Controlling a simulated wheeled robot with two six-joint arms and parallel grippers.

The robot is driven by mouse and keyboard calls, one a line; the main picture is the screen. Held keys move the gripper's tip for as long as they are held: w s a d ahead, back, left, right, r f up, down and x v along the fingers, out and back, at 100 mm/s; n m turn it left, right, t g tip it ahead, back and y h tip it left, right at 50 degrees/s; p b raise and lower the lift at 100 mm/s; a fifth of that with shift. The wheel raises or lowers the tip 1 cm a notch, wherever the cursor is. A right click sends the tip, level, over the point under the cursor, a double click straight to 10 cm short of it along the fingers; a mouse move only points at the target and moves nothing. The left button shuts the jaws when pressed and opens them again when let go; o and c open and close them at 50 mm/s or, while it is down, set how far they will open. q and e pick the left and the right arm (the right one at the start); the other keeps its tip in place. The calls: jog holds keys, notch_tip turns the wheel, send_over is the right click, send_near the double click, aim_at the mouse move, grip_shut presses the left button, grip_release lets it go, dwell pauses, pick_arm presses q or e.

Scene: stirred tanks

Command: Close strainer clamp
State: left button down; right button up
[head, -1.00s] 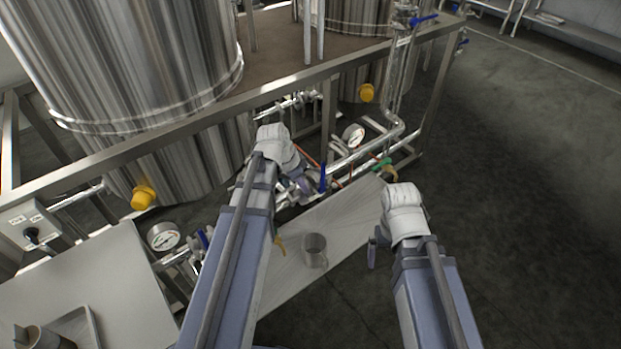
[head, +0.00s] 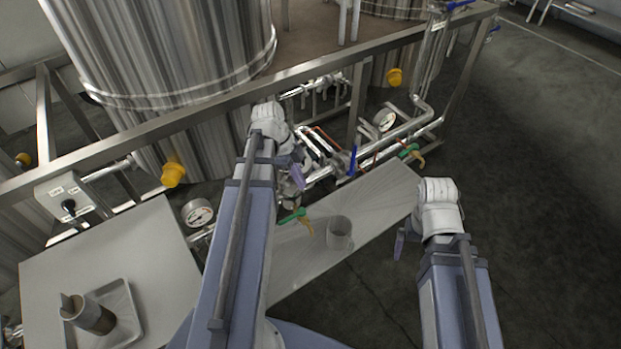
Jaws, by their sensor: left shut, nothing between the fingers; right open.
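My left gripper (head: 296,176) is shut and empty. It is among the pipework under the steel frame, close to the pipe with the blue valve handle (head: 352,161). The strainer clamp cannot be made out for certain; the fittings beside the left gripper are small and partly hidden by my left arm. My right gripper (head: 401,244) is open and empty, hanging at the right edge of the shelf, apart from the pipes.
A metal cup (head: 339,233) stands on the low steel shelf (head: 375,212). A green-handled valve (head: 294,216) and a gauge (head: 198,213) are near my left arm. A table (head: 150,240) with a tray (head: 131,325) is at left. Floor at right is clear.

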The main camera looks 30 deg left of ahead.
aim_at(292, 191)
pick_arm(q)
jog(key=a, duration=0.3)
jog(key=shift+s+a, duration=0.25)
jog(key=shift+s, duration=0.15)
jog(key=shift+a, duration=1.1)
jog(key=shift+s+d, duration=0.35)
jog(key=shift+d, duration=0.2)
jog(key=shift+s+d, duration=0.35)
jog(key=shift+d, duration=0.3)
jog(key=shift+s+d, duration=0.35)
jog(key=shift+d, duration=0.25)
jog(key=w+p+v, duration=0.2)
jog(key=p+v, duration=0.7)
jog(key=v, duration=0.1)
jog(key=shift+d, duration=0.2)
pick_arm(e)
notch_tip(292, 191, up, 10)
jog(key=s+a, duration=0.1)
jog(key=shift+a+f, duration=0.15)
jog(key=shift+f, duration=0.05)
pick_arm(q)
jog(key=shift+d, duration=0.1)
pick_arm(e)
jog(key=shift+s, duration=0.1)
